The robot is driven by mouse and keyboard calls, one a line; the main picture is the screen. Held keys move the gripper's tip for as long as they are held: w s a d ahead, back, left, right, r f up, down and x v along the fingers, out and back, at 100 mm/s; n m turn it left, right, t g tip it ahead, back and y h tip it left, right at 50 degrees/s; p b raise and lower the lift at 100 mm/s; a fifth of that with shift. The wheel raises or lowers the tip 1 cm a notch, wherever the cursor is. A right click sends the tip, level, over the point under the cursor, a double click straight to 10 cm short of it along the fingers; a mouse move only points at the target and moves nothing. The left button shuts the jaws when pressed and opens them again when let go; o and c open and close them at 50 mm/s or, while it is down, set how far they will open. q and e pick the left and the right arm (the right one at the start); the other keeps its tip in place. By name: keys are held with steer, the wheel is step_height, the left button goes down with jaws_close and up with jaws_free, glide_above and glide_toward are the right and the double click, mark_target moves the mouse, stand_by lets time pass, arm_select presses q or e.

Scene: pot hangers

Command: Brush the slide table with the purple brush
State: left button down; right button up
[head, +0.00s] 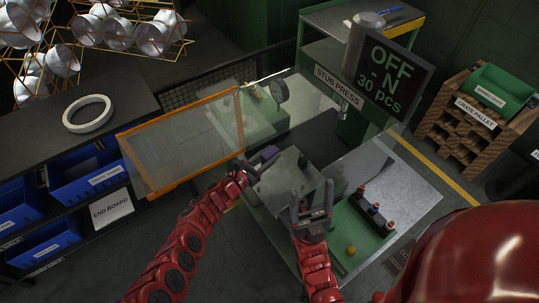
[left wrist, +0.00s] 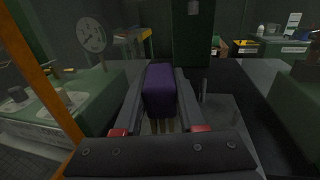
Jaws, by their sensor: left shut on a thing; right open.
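The purple brush (head: 269,153) is gripped in my left gripper (head: 258,164) in the head view. In the left wrist view, its purple block (left wrist: 159,88) sits between the two fingers, with pale strips below it that may be bristles. A grey metal plate (head: 284,182), which looks like the slide table, lies beside and below the left gripper. I cannot tell whether the brush touches it. The plate also shows in the left wrist view (left wrist: 232,122). My right gripper (head: 312,199) is open and empty, above the plate's right side.
An orange-framed clear guard (head: 190,140) stands open left of my left gripper. A round gauge (head: 279,90) and the STUB PRESS sign (head: 339,86) stand behind.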

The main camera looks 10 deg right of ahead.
arm_select(q)
step_height(320, 180, up, 3)
steer(key=p, duration=0.2)
steer(key=shift+r+p, duration=0.15)
steer(key=shift+p, duration=0.25)
stand_by(0.7)
